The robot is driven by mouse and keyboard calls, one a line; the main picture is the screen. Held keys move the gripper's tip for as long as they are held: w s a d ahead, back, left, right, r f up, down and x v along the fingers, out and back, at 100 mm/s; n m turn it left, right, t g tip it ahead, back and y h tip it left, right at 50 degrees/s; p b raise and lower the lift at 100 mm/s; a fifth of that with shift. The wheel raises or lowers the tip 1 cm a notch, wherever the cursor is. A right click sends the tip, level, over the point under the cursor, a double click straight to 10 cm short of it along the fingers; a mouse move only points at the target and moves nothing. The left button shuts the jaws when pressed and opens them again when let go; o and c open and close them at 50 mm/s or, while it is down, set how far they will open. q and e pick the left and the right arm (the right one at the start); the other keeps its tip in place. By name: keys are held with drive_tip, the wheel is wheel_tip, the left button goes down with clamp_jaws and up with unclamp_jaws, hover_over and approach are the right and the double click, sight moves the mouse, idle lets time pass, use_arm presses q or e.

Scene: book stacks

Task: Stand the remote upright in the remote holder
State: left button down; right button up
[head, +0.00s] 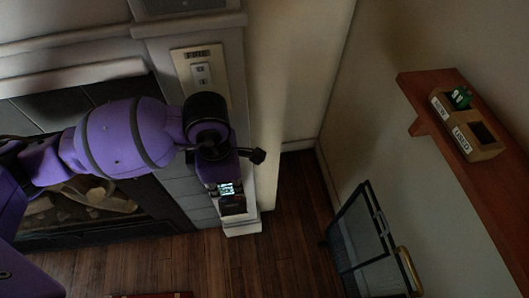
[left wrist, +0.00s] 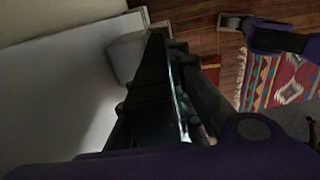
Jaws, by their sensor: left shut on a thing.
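My left gripper (head: 232,203) hangs in front of the pale pilaster. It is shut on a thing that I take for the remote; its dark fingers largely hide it. A thin, partly shiny piece of the remote (left wrist: 182,105) shows between the fingers in the left wrist view, where the left gripper (left wrist: 175,85) fills the middle. A beige wall plate (head: 222,76) with a pale, two-windowed fitting and a small label is above the gripper in the head view.
A wooden shelf (head: 463,140) at the right carries a labelled two-compartment box (head: 484,153). A green item (head: 460,97) sits in one compartment; the other looks empty. A dark framed panel (head: 364,243) leans below. A patterned rug (left wrist: 275,80) lies on the floor.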

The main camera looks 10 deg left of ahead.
sight(228, 190)
use_arm(q)
drive_tip(key=shift+f+b, duration=1.4)
drive_tip(key=shift+f, duration=0.55)
use_arm(e)
drive_tip(key=shift+s+f, duration=0.3)
drive_tip(key=shift+f, duration=0.45)
drive_tip(key=shift+s+f, duration=0.3)
drive_tip(key=shift+f, duration=0.45)
use_arm(q)
drive_tip(key=c, duration=1.5)
unclamp_jaws()
drive_tip(key=shift+r, duration=0.15)
use_arm(e)
drive_tip(key=shift+s, duration=0.1)
use_arm(q)
wheel_tip(228, 190, up, 12)
drive_tip(key=shift+f, duration=0.1)
use_arm(e)
drive_tip(key=shift+r, duration=0.1)
